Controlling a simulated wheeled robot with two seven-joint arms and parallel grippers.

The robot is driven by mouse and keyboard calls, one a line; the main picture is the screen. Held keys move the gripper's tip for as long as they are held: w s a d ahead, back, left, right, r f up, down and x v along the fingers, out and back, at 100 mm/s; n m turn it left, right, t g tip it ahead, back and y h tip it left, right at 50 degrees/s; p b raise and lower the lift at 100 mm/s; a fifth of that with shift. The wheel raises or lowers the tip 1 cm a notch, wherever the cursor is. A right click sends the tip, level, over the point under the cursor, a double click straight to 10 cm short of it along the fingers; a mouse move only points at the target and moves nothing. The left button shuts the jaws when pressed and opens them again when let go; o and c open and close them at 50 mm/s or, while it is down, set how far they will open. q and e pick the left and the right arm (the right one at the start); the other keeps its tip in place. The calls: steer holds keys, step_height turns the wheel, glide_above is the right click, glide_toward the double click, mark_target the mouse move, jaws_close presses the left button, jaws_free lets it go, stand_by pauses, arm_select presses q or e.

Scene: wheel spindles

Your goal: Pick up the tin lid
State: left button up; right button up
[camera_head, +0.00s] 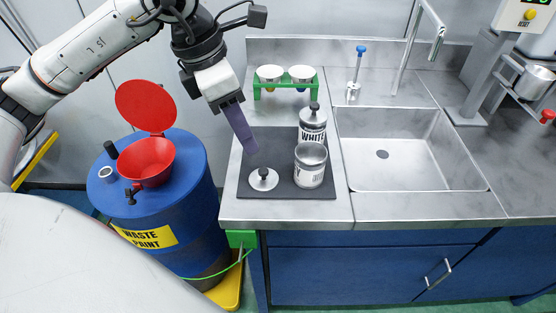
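A round silvery tin lid (263,180) with a small dark-topped knob lies flat on a dark mat (287,193) on the counter. An open grey tin (310,172) stands just right of it. A second tin (313,128), labelled WHITE and with its lid on, stands behind that one. My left gripper (250,151) points down above and behind the loose lid, apart from it. Its purple fingers overlap in this view, so the gap between them is hidden. I see nothing held at the tips. My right gripper is out of view.
A green rack (285,84) with white-topped pieces stands behind the mat. A sink (385,155) with a tap (432,28) is to the right. A blue waste-paint drum (190,205) with an open red funnel (148,160) stands left of the counter.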

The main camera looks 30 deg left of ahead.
mark_target(263, 170)
arm_select(q)
steer(key=x, duration=0.3)
steer(key=shift+s+d+f, duration=0.1)
steer(key=shift+s+f, duration=0.2)
steer(key=shift+f, duration=0.25)
steer(key=x, duration=0.2)
steer(key=d+p+x, duration=0.1)
steer(key=x, duration=0.1)
steer(key=shift+f, duration=0.1)
steer(key=shift+w+d+f, duration=0.1)
steer(key=shift+w+f, duration=0.1)
steer(key=shift+f, duration=0.25)
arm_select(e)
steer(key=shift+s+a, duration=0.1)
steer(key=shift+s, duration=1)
arm_select(q)
jaws_close()
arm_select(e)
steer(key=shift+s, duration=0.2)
